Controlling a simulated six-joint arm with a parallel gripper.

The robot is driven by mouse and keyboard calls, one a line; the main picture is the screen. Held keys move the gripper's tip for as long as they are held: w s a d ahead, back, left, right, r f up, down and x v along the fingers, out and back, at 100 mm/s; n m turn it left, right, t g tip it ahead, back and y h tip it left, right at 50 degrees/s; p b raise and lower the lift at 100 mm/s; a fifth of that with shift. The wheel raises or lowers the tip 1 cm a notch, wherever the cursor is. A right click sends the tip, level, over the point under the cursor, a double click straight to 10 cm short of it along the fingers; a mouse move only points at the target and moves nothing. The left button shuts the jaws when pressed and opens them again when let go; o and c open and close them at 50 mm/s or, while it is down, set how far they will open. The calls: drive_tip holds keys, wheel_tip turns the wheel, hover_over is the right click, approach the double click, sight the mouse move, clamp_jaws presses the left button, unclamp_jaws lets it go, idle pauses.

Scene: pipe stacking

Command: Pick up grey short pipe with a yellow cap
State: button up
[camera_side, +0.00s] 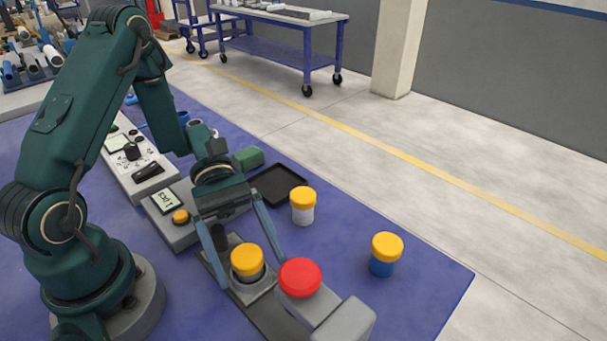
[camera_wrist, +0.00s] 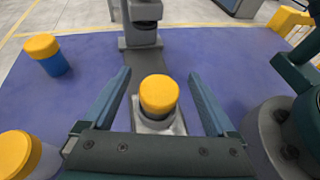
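The grey short pipe with a yellow cap (camera_side: 247,264) stands upright in a light grey holder (camera_side: 251,292) on a dark rail. In the wrist view, the yellow-capped pipe (camera_wrist: 159,96) is near the middle, with its grey body mostly hidden under the cap. My gripper (camera_side: 251,270) is open, with one finger on each side of the pipe. In the wrist view, my gripper's fingers (camera_wrist: 159,73) show clear gaps on both sides of the cap. The exact height of the fingertips against the pipe is hard to tell.
A red-capped item (camera_side: 300,278) is close to the right finger. A white yellow-capped pipe (camera_side: 303,207) and a blue yellow-capped pipe (camera_side: 383,260) stand on the purple mat (camera_side: 420,290). A black tray (camera_side: 277,185) lies behind. Grey control boxes (camera_side: 140,165) are at left.

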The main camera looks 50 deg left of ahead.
clamp_jaws()
drive_tip(key=shift+r, duration=0.15)
